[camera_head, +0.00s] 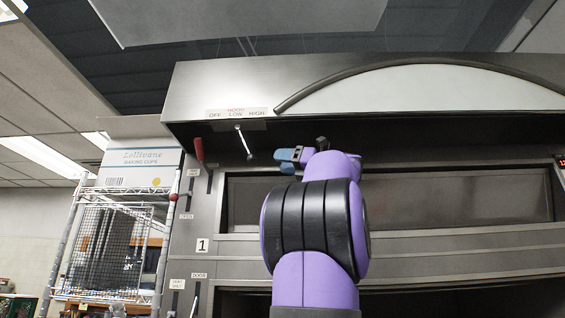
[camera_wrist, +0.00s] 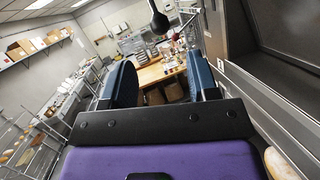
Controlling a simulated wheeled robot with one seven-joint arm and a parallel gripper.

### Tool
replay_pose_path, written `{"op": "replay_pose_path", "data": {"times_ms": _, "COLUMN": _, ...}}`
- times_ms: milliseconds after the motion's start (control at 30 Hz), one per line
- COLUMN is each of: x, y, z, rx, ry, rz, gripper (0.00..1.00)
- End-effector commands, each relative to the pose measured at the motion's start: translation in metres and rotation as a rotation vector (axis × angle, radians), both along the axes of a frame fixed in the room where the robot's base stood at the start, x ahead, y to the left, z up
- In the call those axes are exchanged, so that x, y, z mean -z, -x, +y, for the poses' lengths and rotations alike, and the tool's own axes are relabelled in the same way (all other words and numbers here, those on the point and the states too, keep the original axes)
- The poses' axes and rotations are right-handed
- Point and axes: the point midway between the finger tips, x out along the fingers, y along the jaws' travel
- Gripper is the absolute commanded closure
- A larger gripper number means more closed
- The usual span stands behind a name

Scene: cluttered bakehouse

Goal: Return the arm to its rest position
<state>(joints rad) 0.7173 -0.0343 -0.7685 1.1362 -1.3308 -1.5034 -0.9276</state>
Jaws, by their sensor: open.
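My arm, purple with black bands, rises in front of the oven in the head view. My gripper (camera_head: 287,160) is at its upper end, under the hood's front edge, with its blue fingers pointing left. In the wrist view my gripper (camera_wrist: 161,82) shows two dark blue fingers spread apart with nothing between them. A hood lever (camera_head: 242,139) hangs below the OFF, LOW, HIGH label, left of my gripper and apart from it in the picture. A dark round knob on a stalk (camera_wrist: 159,22) shows beyond the fingers in the wrist view.
The steel hood (camera_head: 205,86) overhangs my arm. The oven front (camera_head: 207,225) stands close behind it. A red-handled lever (camera_head: 199,150) is to the left. A wire rack (camera_head: 72,236) bears a baking-cups box (camera_head: 140,163). A wooden table (camera_wrist: 150,75) stands farther off.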

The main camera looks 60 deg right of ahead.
Motion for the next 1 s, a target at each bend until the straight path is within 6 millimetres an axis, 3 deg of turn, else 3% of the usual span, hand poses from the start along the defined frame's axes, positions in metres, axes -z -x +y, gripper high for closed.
{"op": "replay_pose_path", "data": {"times_ms": 367, "x": 0.000, "y": -0.001, "z": 0.000, "rx": 0.000, "ry": -0.002, "rz": -0.003, "gripper": 0.46}}
{"op": "replay_pose_path", "data": {"times_ms": 533, "x": -0.006, "y": -0.005, "z": 0.000, "rx": -0.018, "ry": -0.116, "rz": -0.101, "gripper": 0.46}}
{"op": "replay_pose_path", "data": {"times_ms": 667, "x": -0.010, "y": -0.015, "z": -0.002, "rx": -0.057, "ry": -0.369, "rz": -0.268, "gripper": 0.46}}
{"op": "replay_pose_path", "data": {"times_ms": 767, "x": -0.002, "y": -0.028, "z": -0.005, "rx": -0.095, "ry": -0.630, "rz": -0.383, "gripper": 0.46}}
{"op": "replay_pose_path", "data": {"times_ms": 867, "x": 0.019, "y": -0.045, "z": -0.005, "rx": -0.127, "ry": -0.907, "rz": -0.458, "gripper": 0.46}}
{"op": "replay_pose_path", "data": {"times_ms": 1000, "x": 0.067, "y": -0.076, "z": 0.004, "rx": -0.149, "ry": -1.312, "rz": -0.495, "gripper": 0.46}}
